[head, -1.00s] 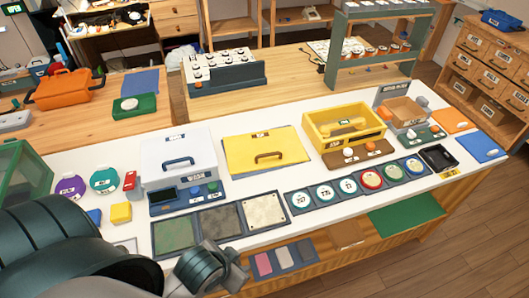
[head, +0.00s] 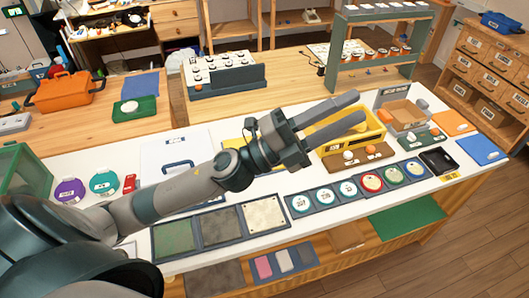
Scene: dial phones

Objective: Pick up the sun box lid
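A flat yellow lid (head: 233,144) lies on the white table, mostly hidden behind my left arm and gripper. I take it for the sun box lid, though its label is covered now. The open yellow box (head: 372,137) stands to its right, partly covered by my fingers. My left gripper (head: 360,108) is above the table, its two fingers apart and pointing right, in front of the yellow box in the picture. My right gripper is out of view.
A white box (head: 170,150) stands left of the yellow lid. Textured panels (head: 220,227) and round dials (head: 325,193) line the front edge. A wooden tray with knobs (head: 360,155) sits before the yellow box. A grey-green rack (head: 375,73) stands behind.

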